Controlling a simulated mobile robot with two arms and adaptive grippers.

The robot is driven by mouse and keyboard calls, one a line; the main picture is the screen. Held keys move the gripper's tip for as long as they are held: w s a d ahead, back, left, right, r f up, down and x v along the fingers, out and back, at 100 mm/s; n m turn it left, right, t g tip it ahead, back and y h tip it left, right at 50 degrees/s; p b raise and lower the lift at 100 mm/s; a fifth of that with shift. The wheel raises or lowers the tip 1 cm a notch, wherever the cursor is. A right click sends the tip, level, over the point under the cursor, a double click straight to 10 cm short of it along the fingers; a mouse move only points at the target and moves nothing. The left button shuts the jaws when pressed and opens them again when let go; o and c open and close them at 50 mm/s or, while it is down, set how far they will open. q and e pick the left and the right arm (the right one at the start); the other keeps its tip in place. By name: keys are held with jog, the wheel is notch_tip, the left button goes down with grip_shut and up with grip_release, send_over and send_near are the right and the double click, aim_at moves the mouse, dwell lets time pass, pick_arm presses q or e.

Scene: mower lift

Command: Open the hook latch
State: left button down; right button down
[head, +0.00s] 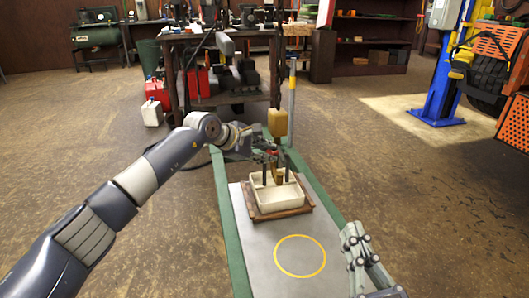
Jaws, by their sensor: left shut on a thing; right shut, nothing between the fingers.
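My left arm reaches in from the left, and its gripper (268,158) is over the far end of a white tray (280,198). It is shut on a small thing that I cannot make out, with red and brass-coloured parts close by. Two dark upright pieces and a brass-coloured piece (279,175) show just below it. I cannot clearly tell the hook latch apart from these parts. My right gripper (354,238) is shut and empty at the lower right, beside the platform's right edge and apart from the tray.
The tray sits in a brown wooden frame (281,214) on a grey platform (262,262) with green rails. The platform's near part, marked with a yellow ring (300,274), is clear. A blue lift (441,90) stands right.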

pick_arm(q)
jog(key=c, duration=1.4)
grip_release()
jog(key=shift+a+r, duration=0.1)
jog(key=v, duration=0.8)
jog(key=shift+a, duration=0.1)
